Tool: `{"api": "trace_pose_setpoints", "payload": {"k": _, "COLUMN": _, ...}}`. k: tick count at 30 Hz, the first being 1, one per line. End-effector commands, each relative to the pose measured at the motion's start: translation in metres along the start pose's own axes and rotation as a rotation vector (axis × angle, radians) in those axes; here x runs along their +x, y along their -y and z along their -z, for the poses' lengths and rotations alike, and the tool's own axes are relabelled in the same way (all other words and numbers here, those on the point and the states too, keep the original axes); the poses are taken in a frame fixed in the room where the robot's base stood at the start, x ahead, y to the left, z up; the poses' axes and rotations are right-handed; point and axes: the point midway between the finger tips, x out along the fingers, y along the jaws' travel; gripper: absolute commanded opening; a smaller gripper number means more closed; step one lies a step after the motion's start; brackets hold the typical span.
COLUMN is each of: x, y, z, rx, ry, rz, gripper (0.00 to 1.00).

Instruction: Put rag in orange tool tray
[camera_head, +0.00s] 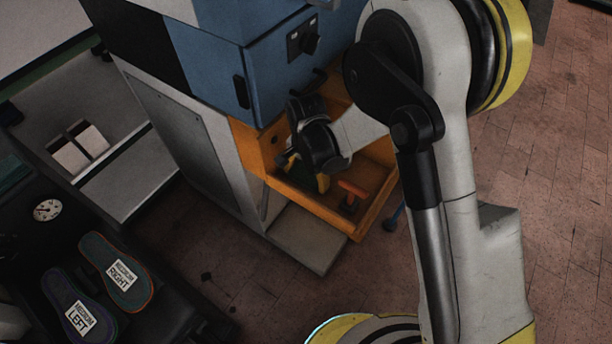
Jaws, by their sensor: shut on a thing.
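The orange tool tray (345,222) is an open drawer-like box at the base of the blue and grey machine. My gripper (307,172) is over the left part of the tray, low and pointing down into it. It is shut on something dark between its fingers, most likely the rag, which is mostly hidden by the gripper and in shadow. I cannot tell whether the rag touches the tray floor. An orange-handled tool (352,189) lies in the tray, to the right of the gripper.
The blue machine cabinet (205,65) rises behind the tray. The brick floor at right is clear.

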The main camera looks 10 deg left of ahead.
Motion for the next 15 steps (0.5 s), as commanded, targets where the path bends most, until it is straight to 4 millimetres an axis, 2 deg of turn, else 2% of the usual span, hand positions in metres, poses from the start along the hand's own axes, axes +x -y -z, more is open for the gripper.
{"api": "trace_pose_setpoints", "payload": {"k": 1, "x": 0.0, "y": 0.0, "z": 0.0, "rx": 0.0, "ry": 0.0, "rz": 0.0, "gripper": 0.95}}
{"api": "trace_pose_setpoints", "payload": {"k": 2, "x": 0.0, "y": 0.0, "z": 0.0, "rx": 0.0, "ry": 0.0, "rz": 0.0, "gripper": 1.0}}
{"api": "trace_pose_setpoints", "payload": {"k": 10, "x": -0.003, "y": 0.0, "z": 0.0, "rx": 0.0, "ry": 0.0, "rz": 0.0, "gripper": 1.0}}
{"api": "trace_pose_setpoints", "payload": {"k": 15, "x": -0.029, "y": 0.0, "z": 0.0, "rx": 0.0, "ry": 0.0, "rz": 0.0, "gripper": 1.0}}
